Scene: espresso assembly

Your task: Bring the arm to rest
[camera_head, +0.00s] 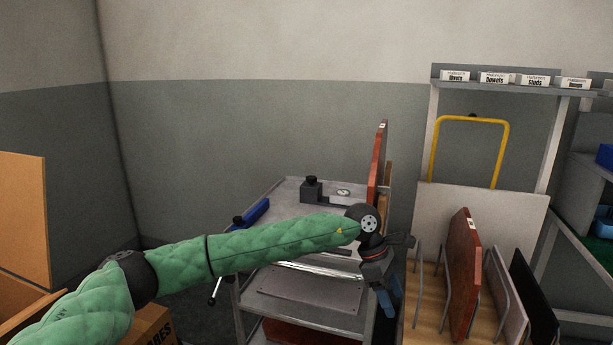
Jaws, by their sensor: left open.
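My left arm comes in from the lower left in a green quilted sleeve and reaches across the front of a grey metal cart (290,200). My left gripper (388,298) hangs at the arm's end, by the cart's front right corner, with its blue-tipped fingers pointing down. It is open and I see nothing between its fingers. My right gripper is not in view.
On the cart stand a dark block-like fixture (311,190), a blue tool (251,213) and an upright reddish board (377,165). To the right, a wooden rack holds a red-brown panel (462,275) and other panels. A cardboard box (152,327) stands below my arm.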

